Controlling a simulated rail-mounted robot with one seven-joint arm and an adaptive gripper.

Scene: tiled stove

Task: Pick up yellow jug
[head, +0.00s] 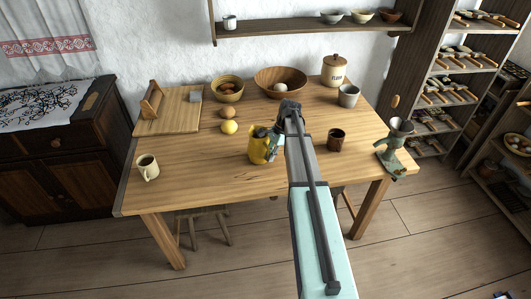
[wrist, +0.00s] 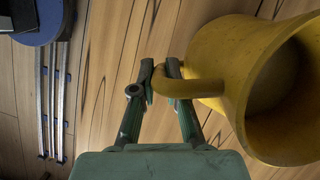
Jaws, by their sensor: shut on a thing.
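The yellow jug (head: 257,152) is upright at the middle of the wooden table, near its front edge; I cannot tell whether its base touches the tabletop. In the wrist view the jug (wrist: 238,70) fills the right side, with its open mouth facing right. My gripper (head: 274,137) is at the jug's right side. In the wrist view my gripper (wrist: 161,75) is shut on the jug's handle, which passes between the fingertips. My arm hides part of the table to the right of the jug.
On the wooden table (head: 200,190), a lemon (head: 229,127) and brown round items lie behind the jug. A cream mug (head: 148,168) stands left, a dark brown cup (head: 336,140) and a grinder (head: 393,150) right. Bowls (head: 281,82) and a canister (head: 335,70) line the back.

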